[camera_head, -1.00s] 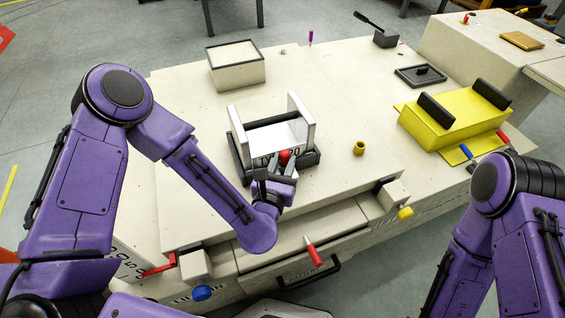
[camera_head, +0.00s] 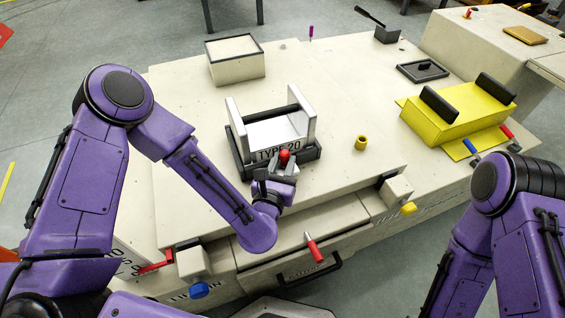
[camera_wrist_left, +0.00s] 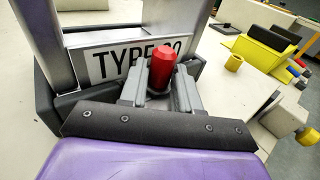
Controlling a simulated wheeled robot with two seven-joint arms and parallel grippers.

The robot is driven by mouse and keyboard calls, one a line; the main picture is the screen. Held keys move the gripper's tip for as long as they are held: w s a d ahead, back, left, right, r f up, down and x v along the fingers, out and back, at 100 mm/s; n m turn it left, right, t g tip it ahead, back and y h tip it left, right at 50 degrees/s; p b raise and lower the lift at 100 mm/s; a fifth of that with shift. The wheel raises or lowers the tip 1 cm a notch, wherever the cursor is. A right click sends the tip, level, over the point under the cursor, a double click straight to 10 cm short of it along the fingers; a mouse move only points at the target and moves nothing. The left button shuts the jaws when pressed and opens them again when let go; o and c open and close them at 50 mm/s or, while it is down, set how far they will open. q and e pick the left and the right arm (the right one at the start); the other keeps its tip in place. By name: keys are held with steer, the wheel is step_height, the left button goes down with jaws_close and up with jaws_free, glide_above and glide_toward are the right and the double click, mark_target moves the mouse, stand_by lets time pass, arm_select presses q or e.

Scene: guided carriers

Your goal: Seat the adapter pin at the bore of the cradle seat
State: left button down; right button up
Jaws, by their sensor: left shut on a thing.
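The red pin (camera_head: 285,155), which I take for the adapter pin, stands upright between the fingers of my left gripper (camera_head: 274,172). In the left wrist view the red pin (camera_wrist_left: 159,65) has a tapered top and a dark collar, and the grey fingers (camera_wrist_left: 160,95) are shut on it. The cradle seat (camera_head: 275,132) has two silver uprights and a "TYPE 20" plate (camera_wrist_left: 115,62), set in a dark base. The pin is in front of the plate and hides part of its lettering. The pin's lower end and the bore are hidden. My right gripper is out of view.
A yellow ring (camera_head: 361,142) stands right of the cradle. A yellow fixture (camera_head: 455,122) with black pads is farther right. An open-topped box (camera_head: 237,68) is behind the cradle, and a dark tray (camera_head: 423,71) is at back right. The tabletop between them is clear.

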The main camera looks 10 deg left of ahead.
arm_select(q)
steer(key=shift+f, duration=0.15)
steer(key=c, duration=0.7)
jaws_free()
steer(key=shift+c, duration=0.2)
steer(key=s, duration=1)
steer(key=shift+s+a+r, duration=0.15)
steer(key=shift+s+r, duration=0.2)
steer(key=shift+r, duration=0.1)
